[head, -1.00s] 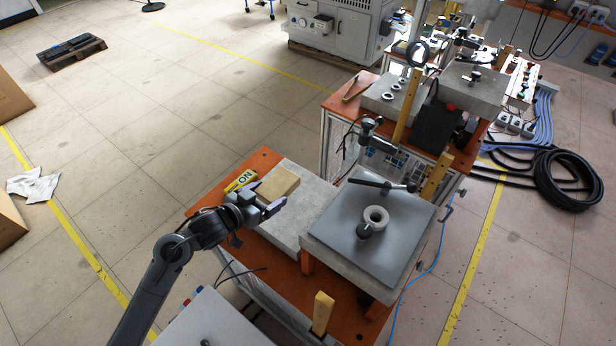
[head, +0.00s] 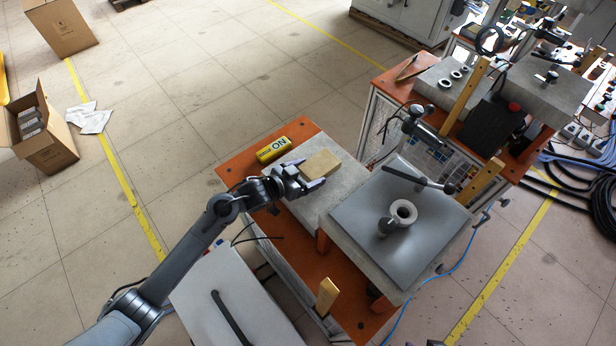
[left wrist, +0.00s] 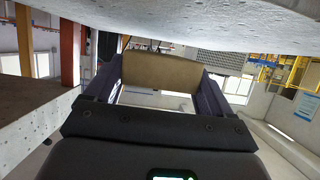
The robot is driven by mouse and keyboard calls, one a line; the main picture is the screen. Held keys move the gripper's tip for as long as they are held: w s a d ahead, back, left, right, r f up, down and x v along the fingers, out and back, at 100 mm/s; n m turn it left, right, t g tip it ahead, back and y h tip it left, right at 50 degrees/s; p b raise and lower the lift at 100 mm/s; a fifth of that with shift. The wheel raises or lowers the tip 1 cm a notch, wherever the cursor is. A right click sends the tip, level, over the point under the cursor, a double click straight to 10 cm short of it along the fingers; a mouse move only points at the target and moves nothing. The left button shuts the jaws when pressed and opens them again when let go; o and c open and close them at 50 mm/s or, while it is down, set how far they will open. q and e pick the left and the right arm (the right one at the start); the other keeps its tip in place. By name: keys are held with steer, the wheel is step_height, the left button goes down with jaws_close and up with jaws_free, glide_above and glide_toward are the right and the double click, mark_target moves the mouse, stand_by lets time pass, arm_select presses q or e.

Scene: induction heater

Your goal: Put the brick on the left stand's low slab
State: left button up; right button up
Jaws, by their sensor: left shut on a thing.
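A tan brick (head: 321,164) is held between the fingers of my left gripper (head: 309,173), over the left stand's low slab. The low slab (head: 346,184) is a pale grey stone slab on the orange stand top, left of the raised slab. In the left wrist view the brick (left wrist: 162,72) sits between both dark fingers, and the slab's speckled grey surface (left wrist: 170,16) runs right beside it. The brick is very close to the slab; I cannot tell whether they touch. My right gripper is not in view.
A yellow ON block (head: 273,149) lies on the orange top (head: 236,166) beside the slab. The raised slab with a grey plate (head: 350,214), a ring (head: 403,211) and a clamp arm (head: 412,178) stands to the right. A wooden post (head: 327,297) stands in front.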

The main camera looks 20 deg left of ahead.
arm_select(q)
steer(key=shift+f, duration=1.05)
steer(key=shift+f, duration=0.1)
steer(key=shift+f, duration=0.1)
steer(key=o, duration=1.1)
